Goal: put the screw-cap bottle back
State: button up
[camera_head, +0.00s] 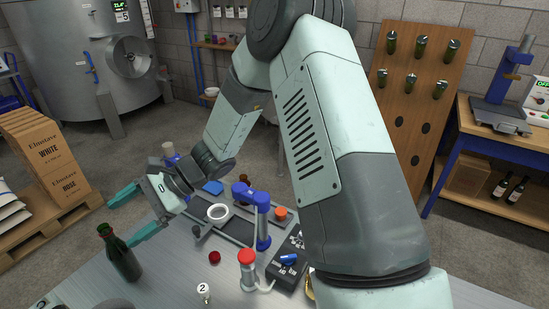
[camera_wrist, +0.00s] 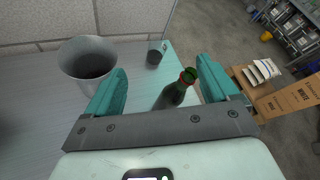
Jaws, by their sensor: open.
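A dark green bottle (camera_head: 120,256) stands upright on the grey bench at its left front in the head view. Its neck has a reddish band and its mouth looks open and uncapped. I cannot tell for sure whether it is the screw-cap bottle. My gripper (camera_head: 135,214) is open and empty, with its teal fingers apart, above and beyond the bottle. In the wrist view, the bottle (camera_wrist: 176,94) shows between the fingers of my gripper (camera_wrist: 161,66), closer to the right finger. Its lower part is hidden by the gripper body.
A grey bucket (camera_wrist: 88,60) and a small dark cup (camera_wrist: 154,57) stand on the bench in the wrist view. A blue bench device (camera_head: 262,222), a red-topped post (camera_head: 246,258) and a red cap (camera_head: 214,257) lie right of the bottle. A wooden rack (camera_head: 393,128) holds several bottles.

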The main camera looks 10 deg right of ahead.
jog(key=s+d+r+n+t+h, duration=0.3)
jog(key=s+d+r, duration=0.3)
jog(key=d, duration=0.3)
jog(key=s+d+r+n+t+h, duration=0.3)
jog(key=s+d+r+h, duration=0.2)
jog(key=d+r, duration=0.3)
jog(key=s+d+r+n+t+h, duration=0.3)
jog(key=s+d+r+h, duration=0.2)
jog(key=d, duration=0.7)
notch_tip(320, 180, up, 2)
jog(key=shift+s+r+n+t, duration=0.25)
jog(key=shift+s+n+t, duration=0.05)
jog(key=shift+s, duration=0.75)
